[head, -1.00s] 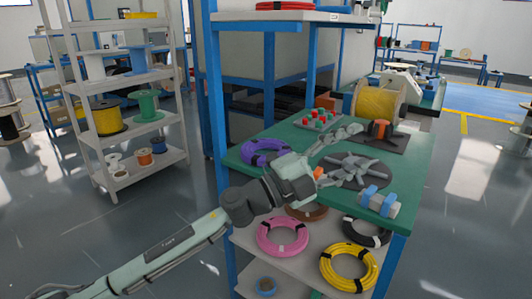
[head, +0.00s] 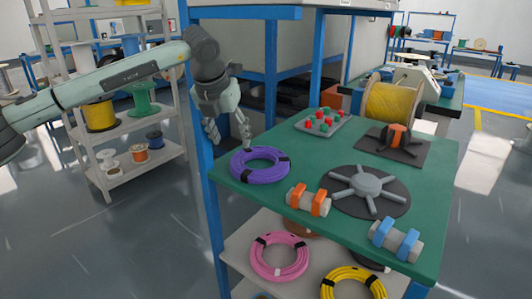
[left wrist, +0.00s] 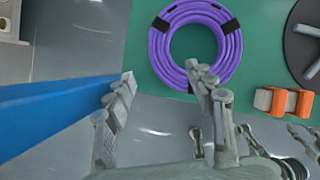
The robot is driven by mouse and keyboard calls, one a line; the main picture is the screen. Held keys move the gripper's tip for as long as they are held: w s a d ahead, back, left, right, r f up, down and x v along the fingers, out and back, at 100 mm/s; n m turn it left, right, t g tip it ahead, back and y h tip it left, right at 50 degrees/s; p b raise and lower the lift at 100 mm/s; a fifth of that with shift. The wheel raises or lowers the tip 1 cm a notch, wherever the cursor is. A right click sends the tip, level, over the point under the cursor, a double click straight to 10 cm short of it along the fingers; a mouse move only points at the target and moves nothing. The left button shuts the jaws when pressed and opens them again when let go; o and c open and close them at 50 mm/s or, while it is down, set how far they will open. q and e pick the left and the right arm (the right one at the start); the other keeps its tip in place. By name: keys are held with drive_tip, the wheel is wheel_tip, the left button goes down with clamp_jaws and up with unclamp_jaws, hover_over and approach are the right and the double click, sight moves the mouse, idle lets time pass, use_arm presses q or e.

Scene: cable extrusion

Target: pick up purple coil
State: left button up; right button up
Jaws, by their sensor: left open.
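The purple coil (head: 260,166) lies flat on the left corner of the green tabletop, with black bands around it. It also shows at the top of the left wrist view (left wrist: 158,52). My left gripper (head: 229,146) is open and empty, pointing down at the table's left edge beside the coil. In the left wrist view the gripper (left wrist: 160,85) has one finger over the near rim of the coil and the other off the table's edge, beside the blue post. Whether the finger touches the coil I cannot tell.
A blue table post (head: 215,225) stands close to my left gripper. An orange-banded grey part (head: 308,200), a blue-banded one (head: 396,240) and a dark disc with a spoked hub (head: 342,196) lie on the table. Pink (head: 280,259) and yellow coils (head: 352,284) lie on the shelf below.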

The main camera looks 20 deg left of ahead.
sight(238, 157)
use_arm(q)
drive_tip(key=shift+w+a+f, duration=0.15)
drive_tip(key=shift+w, duration=0.25)
drive_tip(key=shift+w+f, duration=0.2)
drive_tip(key=shift+f, duration=0.05)
drive_tip(key=shift+x, duration=0.8)
drive_tip(key=p+x, duration=0.1)
drive_tip(key=x, duration=0.4)
drive_tip(key=shift+s+f, duration=0.15)
use_arm(e)
wheel_tip(238, 157, down, 3)
drive_tip(key=shift+s+a+r, duration=0.1)
drive_tip(key=shift+s, duration=0.05)
use_arm(q)
drive_tip(key=shift+c, duration=0.6)
clamp_jaws()
